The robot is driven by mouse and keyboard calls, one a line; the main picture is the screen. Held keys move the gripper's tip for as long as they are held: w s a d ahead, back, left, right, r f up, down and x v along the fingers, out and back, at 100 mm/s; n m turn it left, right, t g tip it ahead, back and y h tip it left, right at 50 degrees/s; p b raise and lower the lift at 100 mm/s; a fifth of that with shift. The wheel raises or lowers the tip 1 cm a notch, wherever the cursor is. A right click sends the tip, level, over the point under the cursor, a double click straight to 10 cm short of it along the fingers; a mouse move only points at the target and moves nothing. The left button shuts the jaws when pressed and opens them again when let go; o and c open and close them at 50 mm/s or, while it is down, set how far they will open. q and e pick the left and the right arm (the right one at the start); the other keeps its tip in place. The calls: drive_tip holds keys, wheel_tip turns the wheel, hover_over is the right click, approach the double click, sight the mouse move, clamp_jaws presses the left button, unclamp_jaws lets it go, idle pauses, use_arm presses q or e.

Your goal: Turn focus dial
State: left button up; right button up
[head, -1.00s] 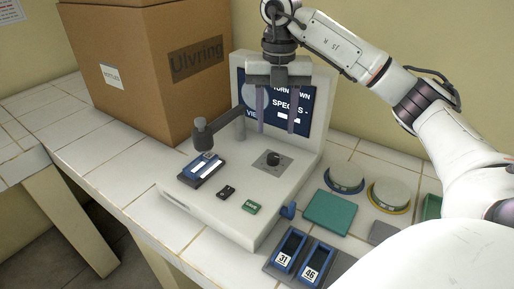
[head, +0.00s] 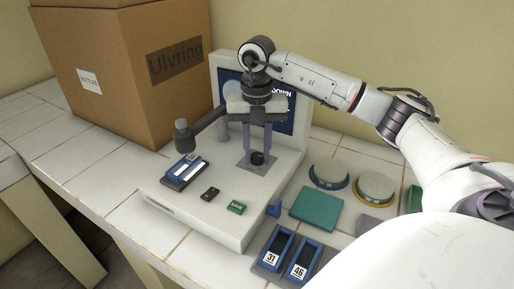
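The focus dial (head: 257,158) is a small black knob on a grey square plate on top of the white scope base (head: 215,217). My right gripper (head: 257,150) points down over it, with its two purple-grey fingers apart and their tips at about the knob's height, one on each side. I cannot tell whether the fingers touch the knob. The screen (head: 287,112) behind is partly hidden by my gripper; "DOWN" can be read on it. My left gripper is not in view.
A blue slide holder (head: 184,171) sits under the scope's grey arm (head: 206,122). A black button and a green button (head: 236,208) are at the base's front. Blue slides 31 and 46 (head: 303,258), a teal pad (head: 315,209) and round dishes (head: 330,172) are right. A cardboard box (head: 125,80) stands left.

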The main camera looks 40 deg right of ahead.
drive_tip(key=c, duration=0.5)
drive_tip(key=n+p, duration=0.1)
drive_tip(key=n, duration=0.4)
drive_tip(key=shift+r, duration=0.1)
drive_tip(key=n+p, duration=0.1)
drive_tip(key=n, duration=0.4)
drive_tip(key=shift+n, duration=0.5)
drive_tip(key=o, duration=1.1)
drive_tip(key=shift+c, duration=0.2)
